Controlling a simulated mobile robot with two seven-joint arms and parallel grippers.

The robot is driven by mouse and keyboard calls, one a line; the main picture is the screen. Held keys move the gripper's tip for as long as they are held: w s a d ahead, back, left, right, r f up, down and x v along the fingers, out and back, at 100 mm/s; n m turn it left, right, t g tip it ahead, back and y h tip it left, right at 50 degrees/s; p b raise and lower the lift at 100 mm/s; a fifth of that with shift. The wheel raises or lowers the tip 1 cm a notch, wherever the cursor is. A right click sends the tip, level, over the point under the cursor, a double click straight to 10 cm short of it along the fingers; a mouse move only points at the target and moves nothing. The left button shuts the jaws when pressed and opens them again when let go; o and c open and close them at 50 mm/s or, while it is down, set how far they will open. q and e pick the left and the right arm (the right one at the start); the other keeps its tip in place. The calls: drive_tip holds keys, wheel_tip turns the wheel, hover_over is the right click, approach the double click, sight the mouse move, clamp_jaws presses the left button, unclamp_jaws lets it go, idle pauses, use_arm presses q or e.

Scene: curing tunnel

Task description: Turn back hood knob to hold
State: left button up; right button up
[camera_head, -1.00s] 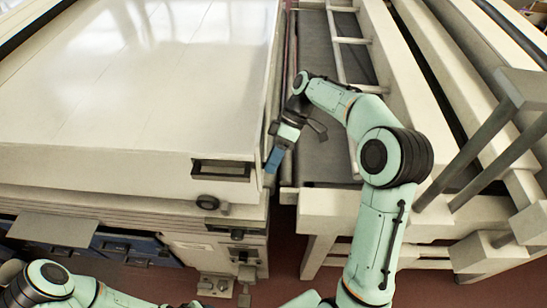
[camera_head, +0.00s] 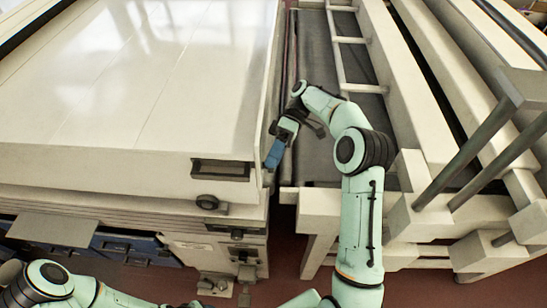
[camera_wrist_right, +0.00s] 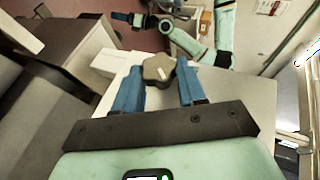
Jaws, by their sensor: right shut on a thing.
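A beige lobed knob (camera_wrist_right: 158,70) sits on the pale side face of the hood (camera_wrist_right: 245,95) in the right wrist view. My right gripper (camera_wrist_right: 157,80) has its two blue fingers on either side of the knob and is shut on it. In the head view my right gripper (camera_head: 273,154) is at the right edge of the white hood (camera_head: 140,80), and the knob is hidden there. A left gripper with a blue tip (camera_wrist_right: 119,17) shows small at the top of the right wrist view, away from the knob; its opening is too small to tell.
A beige frame with rails (camera_head: 375,45) stands close on the right, leaving a narrow gap for my right arm. Reddish floor (camera_head: 285,240) shows in front.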

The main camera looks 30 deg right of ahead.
drive_tip(key=shift+r, duration=0.1)
drive_tip(key=o, duration=1.1)
drive_tip(key=shift+c, duration=0.2)
